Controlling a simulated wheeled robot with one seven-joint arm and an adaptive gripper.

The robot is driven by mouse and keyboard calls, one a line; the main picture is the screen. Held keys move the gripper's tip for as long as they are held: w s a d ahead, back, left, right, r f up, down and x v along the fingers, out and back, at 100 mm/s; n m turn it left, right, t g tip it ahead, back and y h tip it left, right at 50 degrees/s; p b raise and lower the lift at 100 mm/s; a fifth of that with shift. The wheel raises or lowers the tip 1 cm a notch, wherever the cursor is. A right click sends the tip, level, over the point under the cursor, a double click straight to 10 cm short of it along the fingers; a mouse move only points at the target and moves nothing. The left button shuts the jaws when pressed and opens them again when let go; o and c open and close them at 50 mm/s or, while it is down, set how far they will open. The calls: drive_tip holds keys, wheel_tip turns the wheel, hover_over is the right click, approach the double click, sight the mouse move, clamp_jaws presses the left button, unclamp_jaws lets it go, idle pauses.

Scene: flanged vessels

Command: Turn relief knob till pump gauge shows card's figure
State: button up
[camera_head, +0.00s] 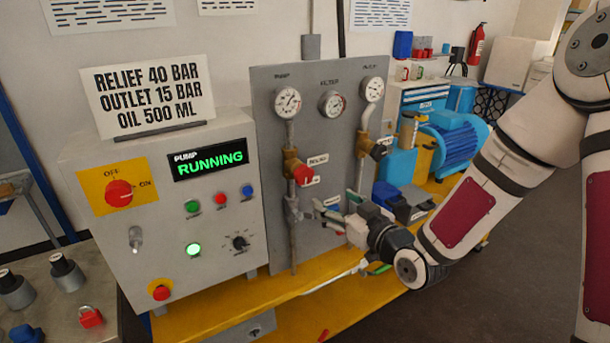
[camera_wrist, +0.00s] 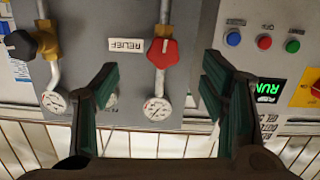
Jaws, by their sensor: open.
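The card (camera_head: 150,92) on the cabinet reads RELIEF 40 BAR, OUTLET 15 BAR, OIL 500 ML. The pump gauge (camera_head: 288,101) is at the upper left of the grey panel; its needle reading is too small to tell. The red relief knob (camera_head: 303,174) is on the pipe below it, beside a RELIEF label. My gripper (camera_head: 324,212) is open and empty, just below and right of the knob in the head view. In the upside-down wrist view, the red knob (camera_wrist: 162,53) and pump gauge (camera_wrist: 157,109) show between my open fingers (camera_wrist: 160,88), apart from both.
A filter gauge (camera_head: 332,104) and a third gauge (camera_head: 372,89) share the grey panel (camera_head: 268,80). A black knob (camera_head: 379,151) is right of the red one. The control cabinet (camera_head: 110,240) stands left, its display (camera_head: 208,159) reading PUMP RUNNING. A blue motor (camera_head: 458,140) stands right.

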sight(306, 178)
drive_tip(key=shift+m+t+y, duration=0.3)
drive_tip(key=shift+t+y, duration=0.1)
drive_tip(key=shift+t, duration=0.3)
drive_tip(key=x, duration=1.4)
drive_tip(key=shift+s+a, duration=0.1)
drive_tip(key=shift+a, duration=0.2)
drive_tip(key=c, duration=1.1)
